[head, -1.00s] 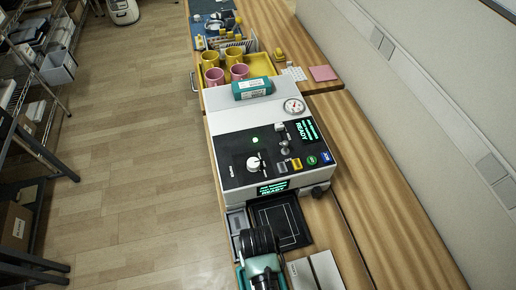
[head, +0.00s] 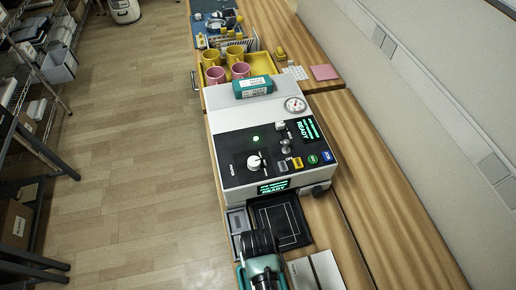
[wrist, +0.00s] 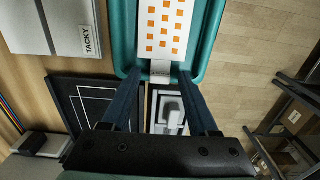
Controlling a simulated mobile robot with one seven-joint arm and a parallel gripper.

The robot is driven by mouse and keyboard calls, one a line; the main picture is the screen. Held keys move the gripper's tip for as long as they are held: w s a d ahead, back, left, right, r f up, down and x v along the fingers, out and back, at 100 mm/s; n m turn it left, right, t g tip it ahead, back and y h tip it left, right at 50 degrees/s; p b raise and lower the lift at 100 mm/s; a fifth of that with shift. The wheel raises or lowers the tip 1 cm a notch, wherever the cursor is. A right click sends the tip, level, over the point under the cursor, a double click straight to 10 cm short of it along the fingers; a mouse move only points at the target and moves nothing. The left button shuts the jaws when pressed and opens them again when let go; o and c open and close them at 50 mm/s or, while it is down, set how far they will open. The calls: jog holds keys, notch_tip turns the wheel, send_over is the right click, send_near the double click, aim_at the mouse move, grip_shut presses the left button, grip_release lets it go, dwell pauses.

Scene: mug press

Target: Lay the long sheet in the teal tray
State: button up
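In the wrist view the teal tray (wrist: 128,38) is at the top, with its near rim just beyond my fingertips. A long white sheet with orange squares (wrist: 168,28) lies within the tray's outline. Its pale end tab (wrist: 160,72) reaches the near rim, between my fingers. I cannot tell whether the whole sheet rests flat on the tray floor. My gripper (wrist: 160,82) is open, its two dark blue fingers apart on either side of the tab. In the head view my arm's end is at the bottom, and the tray and sheet do not show.
The white press (head: 270,140) shows READY. A black mat with white outlines (head: 281,222) lies before it. A pale pad marked TACKY (wrist: 58,25) is left of the tray in the wrist view. A yellow tray (head: 207,74) holds mugs behind the press.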

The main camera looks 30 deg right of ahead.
notch_tip(320, 180, up, 13)
jog(key=shift+p, duration=0.3)
dwell(0.4)
jog(key=shift+w, duration=0.1)
jog(key=w+d+r+n+t+h, duration=0.1)
jog(key=w+r+t+h, duration=0.1)
jog(key=w+r+t, duration=1)
jog(key=w+a+r+t, duration=0.1)
jog(key=w+r, duration=0.4)
jog(key=r, duration=0.6)
jog(key=w+a+r+t, duration=0.1)
jog(key=w+a+r, duration=0.1)
jog(key=w+r, duration=0.6)
jog(key=s+a+r+t, duration=0.1)
jog(key=r+t, duration=0.1)
jog(key=r, duration=0.5)
jog(key=s+a+r+n+t, duration=0.1)
jog(key=s+r+t, duration=0.15)
jog(key=r, duration=0.45)
jog(key=a+r+t, duration=0.2)
jog(key=r, duration=0.5)
jog(key=s+a+r+t+y, duration=0.1)
jog(key=s+r+t, duration=0.2)
jog(key=s+r, duration=0.2)
jog(key=s+a+r+n+t+y, duration=0.1)
jog(key=s+r+t, duration=0.3)
jog(key=r, duration=0.6)
jog(key=shift+s+a+r, duration=0.25)
jog(key=shift+s+a, duration=0.5)
jog(key=shift+s, duration=0.15)
